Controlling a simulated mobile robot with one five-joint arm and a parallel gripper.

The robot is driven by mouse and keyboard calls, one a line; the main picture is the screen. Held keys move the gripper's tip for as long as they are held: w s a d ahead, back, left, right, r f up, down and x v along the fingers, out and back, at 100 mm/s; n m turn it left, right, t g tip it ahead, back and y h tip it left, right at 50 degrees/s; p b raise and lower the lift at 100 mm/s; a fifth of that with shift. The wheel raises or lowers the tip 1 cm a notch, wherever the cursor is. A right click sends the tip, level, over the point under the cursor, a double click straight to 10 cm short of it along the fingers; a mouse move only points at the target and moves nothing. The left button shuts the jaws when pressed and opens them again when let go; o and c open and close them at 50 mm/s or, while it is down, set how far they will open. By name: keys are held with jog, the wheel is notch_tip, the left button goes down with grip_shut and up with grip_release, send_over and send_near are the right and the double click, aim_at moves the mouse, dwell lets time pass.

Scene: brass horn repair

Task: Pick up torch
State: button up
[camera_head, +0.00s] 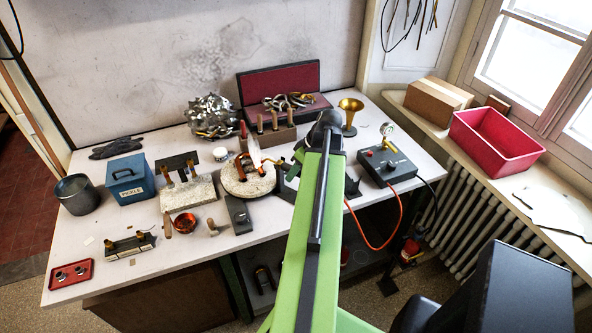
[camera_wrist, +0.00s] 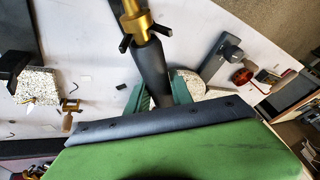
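A dark handle with a brass collar and black knobs, which looks like the torch (camera_wrist: 151,62), shows at the top middle of the wrist view. My gripper (camera_wrist: 163,92) has teal fingers on either side of the handle's lower end. I cannot tell whether they press on it. In the head view my green arm reaches over the bench and hides the gripper and most of the torch. Small brass and orange parts show just left of the arm, beside a round pale stone disc (camera_head: 249,187).
A control box (camera_head: 387,162) with a gauge stands right of my arm; a red hose hangs from it over the bench edge. A brass horn bell (camera_head: 351,108) stands behind it. The front left bench has bare patches.

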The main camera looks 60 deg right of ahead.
grip_shut()
jog(key=shift+r, duration=0.1)
